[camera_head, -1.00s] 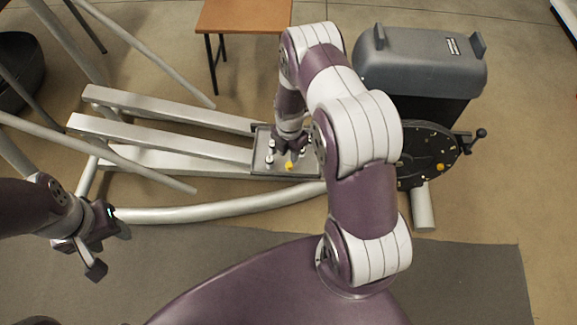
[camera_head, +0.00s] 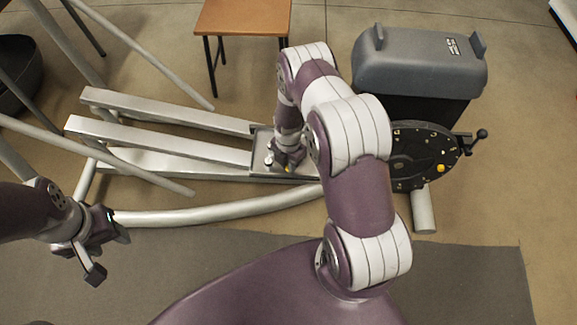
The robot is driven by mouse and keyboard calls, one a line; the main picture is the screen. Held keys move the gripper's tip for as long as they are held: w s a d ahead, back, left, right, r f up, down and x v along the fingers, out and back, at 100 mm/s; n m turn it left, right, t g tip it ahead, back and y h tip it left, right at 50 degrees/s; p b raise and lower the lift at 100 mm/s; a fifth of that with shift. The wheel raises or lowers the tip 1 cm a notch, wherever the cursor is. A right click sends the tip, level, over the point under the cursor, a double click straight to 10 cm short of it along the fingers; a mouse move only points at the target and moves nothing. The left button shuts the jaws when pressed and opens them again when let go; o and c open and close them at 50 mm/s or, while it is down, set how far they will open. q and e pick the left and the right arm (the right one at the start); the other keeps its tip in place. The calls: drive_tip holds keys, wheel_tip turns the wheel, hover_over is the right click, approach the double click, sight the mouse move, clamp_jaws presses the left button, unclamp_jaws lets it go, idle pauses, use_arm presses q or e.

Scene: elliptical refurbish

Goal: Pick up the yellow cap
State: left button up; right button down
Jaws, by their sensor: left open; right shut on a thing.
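A small yellow cap (camera_head: 288,170) is at the grey tray (camera_head: 259,153) on the machine's rails, mostly hidden by my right gripper (camera_head: 287,166). My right gripper is low over the tray and shut on this cap; I cannot tell whether the cap is lifted off the tray. Another yellow cap (camera_head: 441,168) sits on the black disc of the machine, at the right, apart from both grippers. My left gripper (camera_head: 109,254) is open and empty at the left, above the grey mat.
The tray also holds small silver pegs (camera_head: 268,161), partly hidden by my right gripper. The machine's rails (camera_head: 165,137) and slanted poles lie between my arms. A grey housing (camera_head: 420,62) stands at the right. A wooden table (camera_head: 243,17) is behind. The grey mat (camera_head: 470,280) is clear at the front right.

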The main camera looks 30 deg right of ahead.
wheel_tip(320, 180, up, 5)
drive_tip(key=shift+w+f+p, duration=0.1)
drive_tip(key=shift+f+p, duration=0.1)
drive_tip(key=shift+p, duration=0.4)
drive_tip(key=s+d+r+p, duration=0.1)
drive_tip(key=s+d+r, duration=0.15)
drive_tip(key=d, duration=0.35)
drive_tip(key=s+d+r, duration=0.1)
drive_tip(key=d+r, duration=0.3)
drive_tip(key=d, duration=0.1)
drive_tip(key=w+a+r+m, duration=0.3)
drive_tip(key=a+r+m, duration=0.5)
drive_tip(key=m, duration=0.4)
drive_tip(key=w+a+r+m, duration=0.3)
drive_tip(key=a+r+m, duration=0.3)
drive_tip(key=a+m, duration=0.45)
wheel_tip(320, 180, up, 7)
drive_tip(key=s+p, duration=0.1)
drive_tip(key=p, duration=1.4)
drive_tip(key=shift+s, duration=0.3)
